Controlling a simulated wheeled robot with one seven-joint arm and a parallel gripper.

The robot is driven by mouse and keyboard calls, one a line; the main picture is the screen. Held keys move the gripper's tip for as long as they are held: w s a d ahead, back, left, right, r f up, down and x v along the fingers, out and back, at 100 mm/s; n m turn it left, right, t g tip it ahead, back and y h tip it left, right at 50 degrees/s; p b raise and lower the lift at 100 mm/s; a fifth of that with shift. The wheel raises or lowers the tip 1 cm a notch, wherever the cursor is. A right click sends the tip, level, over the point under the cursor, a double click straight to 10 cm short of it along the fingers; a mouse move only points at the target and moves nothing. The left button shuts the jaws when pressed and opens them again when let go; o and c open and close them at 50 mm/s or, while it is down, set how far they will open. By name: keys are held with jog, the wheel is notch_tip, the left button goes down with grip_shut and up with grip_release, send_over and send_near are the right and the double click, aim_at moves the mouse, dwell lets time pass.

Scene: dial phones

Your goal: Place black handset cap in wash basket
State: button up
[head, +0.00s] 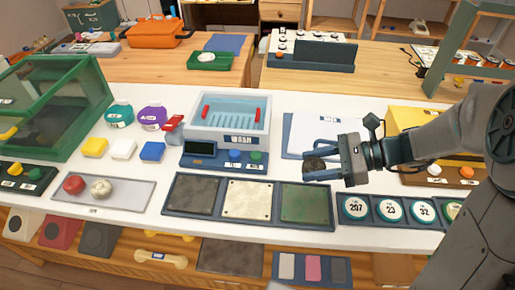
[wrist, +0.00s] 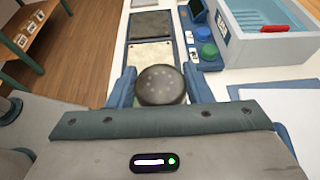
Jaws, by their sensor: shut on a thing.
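My gripper (head: 322,162) is shut on the black handset cap (head: 314,164), a dark round disc with small light dots. In the wrist view the cap (wrist: 161,85) sits between the two blue fingers. It is held above the white table, to the right of the wash basin and above the green panel's back edge. The wash station (head: 231,145) is a pale box labelled WASH. Its basket (head: 236,108) has a light-blue inside and red handles. It also shows at the upper right of the wrist view (wrist: 262,45).
A tray with dark, cream and green panels (head: 248,201) lies in front of the basin. A tray with red and white caps (head: 103,188) is at left. Numbered dials (head: 391,209) are at right. A green glass case (head: 55,100) stands at far left.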

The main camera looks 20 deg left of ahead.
jog(key=shift+w+a+f, duration=0.1)
jog(key=shift+a+f, duration=0.15)
jog(key=shift+f, duration=0.05)
jog(key=w+a+f, duration=0.4)
jog(key=a, duration=0.1)
jog(key=w+a+f, duration=0.2)
jog(key=a, duration=0.1)
jog(key=shift+w+a+f, duration=0.2)
jog(key=shift+w, duration=0.2)
jog(key=shift+f+b, duration=0.3)
jog(key=shift+f, duration=1.7)
jog(key=shift+f, duration=0.1)
jog(key=o, duration=0.5)
jog(key=shift+f, duration=0.1)
jog(key=o, duration=0.5)
jog(key=shift+c, duration=0.2)
